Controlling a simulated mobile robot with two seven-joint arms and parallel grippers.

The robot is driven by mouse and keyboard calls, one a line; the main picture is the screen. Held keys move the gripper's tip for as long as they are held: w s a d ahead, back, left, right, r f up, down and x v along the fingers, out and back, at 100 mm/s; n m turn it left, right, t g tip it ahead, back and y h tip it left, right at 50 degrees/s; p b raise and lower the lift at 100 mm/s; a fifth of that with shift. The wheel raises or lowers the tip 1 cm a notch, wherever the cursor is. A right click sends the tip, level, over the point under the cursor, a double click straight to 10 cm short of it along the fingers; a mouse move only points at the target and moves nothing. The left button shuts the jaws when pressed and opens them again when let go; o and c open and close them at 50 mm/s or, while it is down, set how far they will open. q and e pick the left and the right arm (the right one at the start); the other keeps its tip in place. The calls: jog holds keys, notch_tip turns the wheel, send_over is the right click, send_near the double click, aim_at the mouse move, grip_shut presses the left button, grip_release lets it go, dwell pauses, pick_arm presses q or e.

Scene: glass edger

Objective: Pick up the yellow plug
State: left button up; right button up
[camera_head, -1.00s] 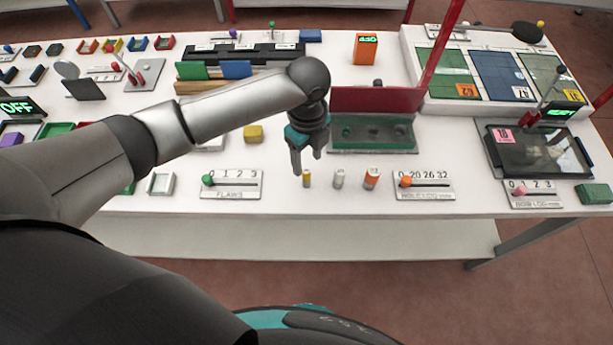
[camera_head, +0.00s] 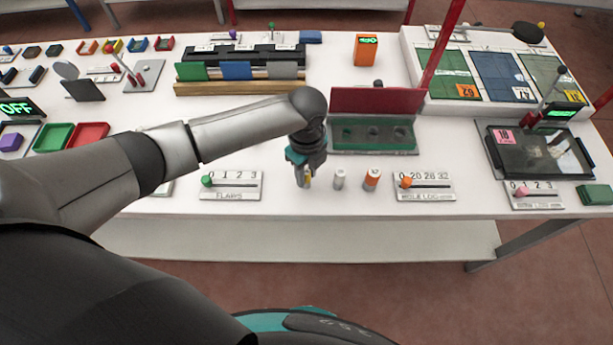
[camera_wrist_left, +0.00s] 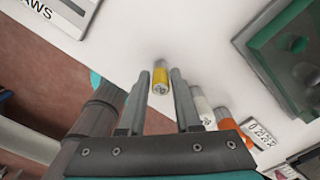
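The yellow plug (camera_head: 309,181) stands near the front edge of the white table, partly hidden by my left gripper (camera_head: 304,182) in the head view. In the left wrist view the yellow plug (camera_wrist_left: 160,78) shows between the two fingertips of my left gripper (camera_wrist_left: 160,74). The fingers are open, with a gap visible on both sides of the plug. My right gripper is in neither view.
A white plug (camera_head: 339,179) and an orange plug (camera_head: 371,179) stand close to the right of the yellow one. The FLAWS slider plate (camera_head: 231,186) lies to the left. A green tray with round holes (camera_head: 373,135) is behind.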

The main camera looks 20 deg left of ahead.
aim_at(307, 171)
pick_arm(q)
grip_shut()
jog(key=shift+r, duration=0.1)
dwell(0.3)
notch_tip(307, 171, up, 20)
jog(key=p, duration=0.2)
dwell(0.3)
